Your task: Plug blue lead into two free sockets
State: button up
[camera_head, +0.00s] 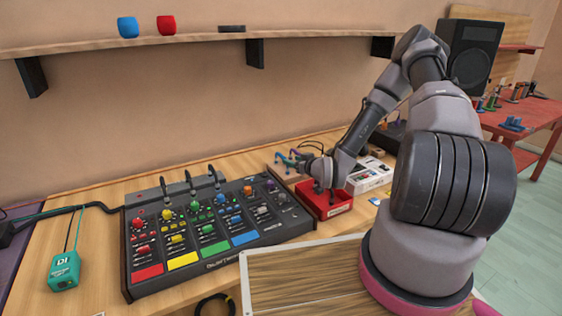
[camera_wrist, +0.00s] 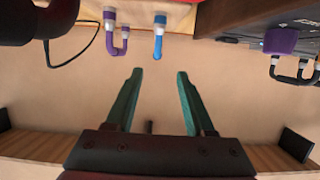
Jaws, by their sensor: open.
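The blue lead (camera_wrist: 159,38) is a short bent cable with a pale plug end. It stands beside a purple lead (camera_wrist: 119,38) at the top of the upside-down wrist view. My gripper (camera_wrist: 158,75) is open, with its two teal fingers apart and nothing between them. The blue lead is beyond the fingertips and apart from them. I cannot tell which sockets are free.
The red tray (camera_head: 338,210) sits right of the mixer, with a white box (camera_head: 372,176) behind it. A teal DI box (camera_head: 64,270) is at the left. A shelf (camera_head: 200,40) with blue and red cups runs along the wall. Bare bench shows behind the mixer.

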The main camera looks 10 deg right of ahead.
aim_at(283, 156)
jog(key=x, duration=0.3)
jog(key=shift+w, duration=0.2)
jog(key=shift+d+x, duration=0.2)
jog(key=shift+x, duration=2.5)
jog(key=shift+w+r, duration=0.1)
jog(key=shift+r, duration=0.05)
grip_shut()
